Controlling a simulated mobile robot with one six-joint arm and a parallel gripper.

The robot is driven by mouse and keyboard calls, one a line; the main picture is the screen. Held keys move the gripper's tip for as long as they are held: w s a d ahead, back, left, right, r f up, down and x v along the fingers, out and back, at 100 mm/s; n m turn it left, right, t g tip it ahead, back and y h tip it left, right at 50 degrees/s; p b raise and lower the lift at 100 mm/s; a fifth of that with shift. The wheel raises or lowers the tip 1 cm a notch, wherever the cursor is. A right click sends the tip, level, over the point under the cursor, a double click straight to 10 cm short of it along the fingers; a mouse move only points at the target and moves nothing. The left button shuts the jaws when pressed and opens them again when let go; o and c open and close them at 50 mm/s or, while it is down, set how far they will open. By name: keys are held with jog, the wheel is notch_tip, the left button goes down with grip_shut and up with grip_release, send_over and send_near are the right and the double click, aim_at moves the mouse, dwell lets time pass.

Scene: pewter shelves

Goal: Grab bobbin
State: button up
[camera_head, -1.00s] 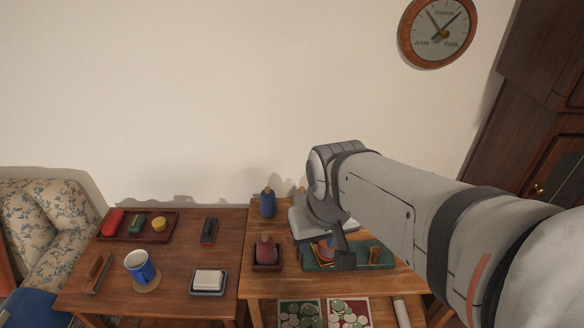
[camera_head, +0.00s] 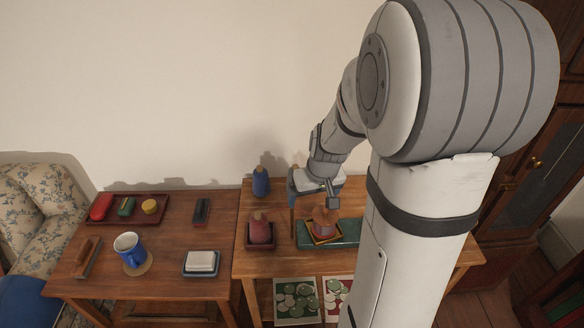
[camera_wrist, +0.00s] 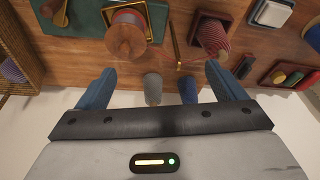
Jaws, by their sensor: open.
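The bobbin (camera_head: 324,222), a brown wooden spool with reddish winding, stands in a yellow-rimmed tray on a green mat. In the wrist view the bobbin (camera_wrist: 125,40) is at the upper left, its round brown flange facing the camera. My gripper (camera_head: 315,192) is above the right table, toward the wall from the bobbin. In the wrist view my gripper (camera_wrist: 160,73) has its two blue fingers wide apart, with nothing between them touching either one. The bobbin lies beyond the fingertips, apart from them. Part of the gripper is hidden by its own body in the head view.
A red thread cone (camera_head: 260,230) sits in a dark tray left of the bobbin, and a blue cone (camera_head: 261,182) stands near the wall. A woven basket (camera_wrist: 20,55) is at the wrist view's left.

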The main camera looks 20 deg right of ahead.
aim_at(325, 217)
jog(key=shift+o, duration=0.6)
jog(key=w+d+f, duration=0.1)
jog(key=d+f, duration=0.1)
jog(key=f, duration=0.1)
jog(key=w+d+f, duration=0.1)
jog(key=f, duration=0.2)
jog(key=w+d+f+b, duration=0.1)
jog(key=d+f, duration=0.1)
jog(key=shift+w+d+f, duration=0.25)
jog(key=shift+d+f, duration=0.05)
jog(key=shift+f, duration=0.1)
jog(key=x, duration=0.2)
jog(key=b+x, duration=0.1)
jog(key=x, duration=0.2)
jog(key=d+b+x, duration=0.1)
jog(key=x, duration=0.2)
jog(key=shift+s+f, duration=0.15)
jog(key=shift+s, duration=0.1)
jog(key=shift+m, duration=0.3)
jog(key=c, duration=1)
